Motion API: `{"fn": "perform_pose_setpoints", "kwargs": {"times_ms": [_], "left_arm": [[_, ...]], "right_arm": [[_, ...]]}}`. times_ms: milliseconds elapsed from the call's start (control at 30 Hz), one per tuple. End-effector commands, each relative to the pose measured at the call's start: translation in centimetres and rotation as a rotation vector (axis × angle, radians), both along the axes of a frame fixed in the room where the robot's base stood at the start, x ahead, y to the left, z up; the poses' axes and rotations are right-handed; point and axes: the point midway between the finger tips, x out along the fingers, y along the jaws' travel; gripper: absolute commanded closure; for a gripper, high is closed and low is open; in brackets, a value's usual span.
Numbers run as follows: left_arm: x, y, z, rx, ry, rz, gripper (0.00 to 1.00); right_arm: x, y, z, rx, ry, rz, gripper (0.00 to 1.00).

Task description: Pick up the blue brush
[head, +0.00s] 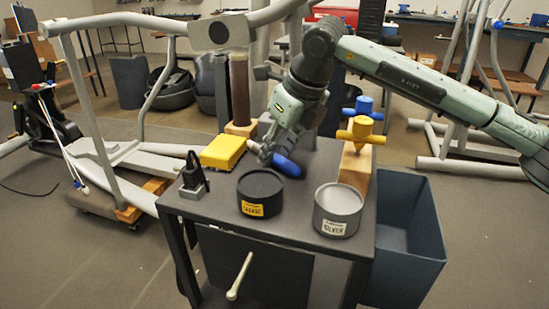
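A blue rounded object (288,167), which looks like the blue brush, lies on the dark cart top (215,205) near its back edge. My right gripper (266,155) reaches down from the upper right and is right at the left end of the blue object. The gripper partly hides that end. The fingers are small and dark here, so I cannot tell if they are open or touching it. My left gripper is not in view.
A yellow block (223,152), a black tool (193,175), a black tin (261,193) and a silver tin (338,210) stand around it. A wooden block (355,168) with blue and yellow knobbed pieces is at right. A bin (405,235) adjoins the cart.

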Motion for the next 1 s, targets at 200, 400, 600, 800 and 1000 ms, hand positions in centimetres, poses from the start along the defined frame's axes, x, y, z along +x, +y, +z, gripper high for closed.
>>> {"fn": "perform_pose_setpoints", "kwargs": {"times_ms": [200, 400, 600, 800, 1000], "left_arm": [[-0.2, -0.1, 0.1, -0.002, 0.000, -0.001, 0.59], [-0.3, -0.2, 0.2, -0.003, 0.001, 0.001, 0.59], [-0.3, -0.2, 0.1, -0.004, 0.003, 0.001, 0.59], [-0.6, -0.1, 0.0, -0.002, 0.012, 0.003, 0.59], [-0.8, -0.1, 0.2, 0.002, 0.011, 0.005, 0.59]], "right_arm": [[0.0, 0.0, 0.0, 0.000, 0.000, 0.000, 0.94], [0.0, 0.0, 0.1, 0.001, -0.001, 0.000, 1.00], [0.0, 0.0, 0.3, 0.001, -0.001, 0.000, 1.00], [0.0, 0.0, 2.2, 0.001, -0.003, 0.000, 1.00], [-1.5, 0.8, 5.1, 0.001, -0.004, 0.007, 1.00]]}}
